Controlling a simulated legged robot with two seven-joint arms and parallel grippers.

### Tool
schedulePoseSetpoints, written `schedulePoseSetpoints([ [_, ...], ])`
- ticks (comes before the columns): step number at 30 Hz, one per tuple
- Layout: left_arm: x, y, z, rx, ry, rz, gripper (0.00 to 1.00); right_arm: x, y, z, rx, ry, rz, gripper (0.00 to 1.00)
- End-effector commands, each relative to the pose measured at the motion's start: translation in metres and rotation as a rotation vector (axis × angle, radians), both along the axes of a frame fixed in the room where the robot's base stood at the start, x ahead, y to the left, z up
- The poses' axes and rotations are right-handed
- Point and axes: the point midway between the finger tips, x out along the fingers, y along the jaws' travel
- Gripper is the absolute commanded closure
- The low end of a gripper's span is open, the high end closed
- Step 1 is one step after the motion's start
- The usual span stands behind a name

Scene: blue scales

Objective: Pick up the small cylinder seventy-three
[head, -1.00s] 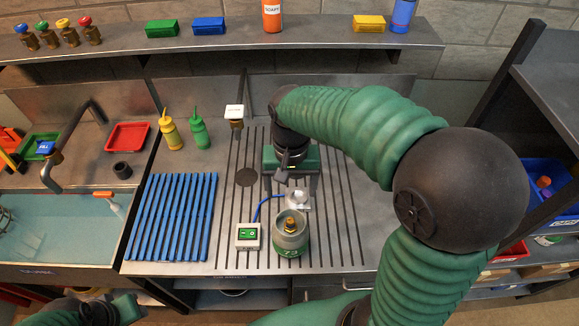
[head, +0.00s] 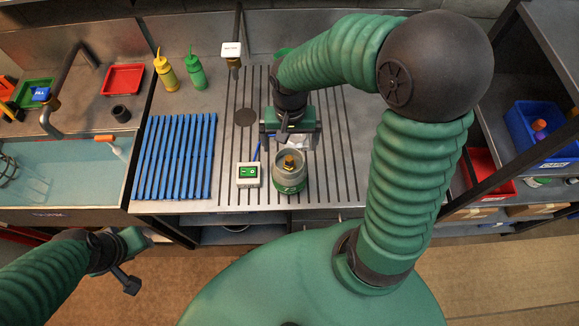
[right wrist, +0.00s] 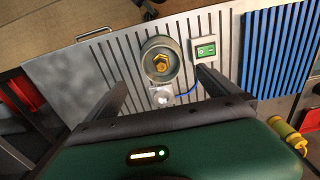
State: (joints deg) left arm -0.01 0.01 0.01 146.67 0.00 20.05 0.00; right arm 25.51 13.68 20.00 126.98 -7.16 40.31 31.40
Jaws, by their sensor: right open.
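The small cylinder (head: 290,180) is grey with a green band and a brass valve on top. It stands upright on the grooved metal counter. It also shows in the right wrist view (right wrist: 150,73), seen from above. My right gripper (head: 290,142) is open and empty, just behind the cylinder in the head view. In the right wrist view its two fingers (right wrist: 158,84) are spread wide, pointing toward the cylinder, one to either side. They do not appear to touch it. My left gripper (head: 146,238) is low at the left, off the counter's front edge; its jaws are unclear.
A silver scale plate (right wrist: 161,98) lies beside the cylinder, joined by a blue cable to a white display box (head: 248,175). A blue slatted rack (head: 175,157) lies left. Yellow (head: 166,72) and green (head: 196,71) bottles stand behind. A sink (head: 70,170) is far left.

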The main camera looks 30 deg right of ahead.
Motion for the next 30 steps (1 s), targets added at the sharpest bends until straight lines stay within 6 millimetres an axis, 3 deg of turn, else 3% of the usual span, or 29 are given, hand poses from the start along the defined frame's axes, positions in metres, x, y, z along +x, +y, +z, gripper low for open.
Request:
schedulePoseSetpoints([
  [3, 0.0, 0.0, -0.001, 0.0, 0.0, 0.0, 0.64, -0.001, 0.001, -0.033, 0.003, 0.006, 0.003, 0.0],
  [6, 0.0, 0.0, -0.002, 0.0, 0.0, 0.0, 0.64, -0.001, 0.001, -0.054, 0.002, 0.005, 0.003, 0.0],
  [13, 0.0, 0.0, 0.002, 0.0, 0.0, 0.0, 0.64, 0.001, 0.0, -0.079, 0.003, 0.004, 0.002, 0.0],
  [18, 0.0, 0.0, 0.006, 0.0, 0.0, 0.0, 0.64, 0.005, -0.002, -0.11, 0.001, 0.005, 0.003, 0.0],
  [27, 0.0, 0.0, 0.005, 0.0, 0.0, 0.0, 0.64, 0.006, -0.003, -0.119, -0.001, -0.001, 0.002, 0.0],
  [30, 0.0, 0.0, 0.005, 0.0, 0.0, 0.0, 0.64, 0.006, -0.003, -0.119, -0.001, -0.001, 0.002, 0.13],
])
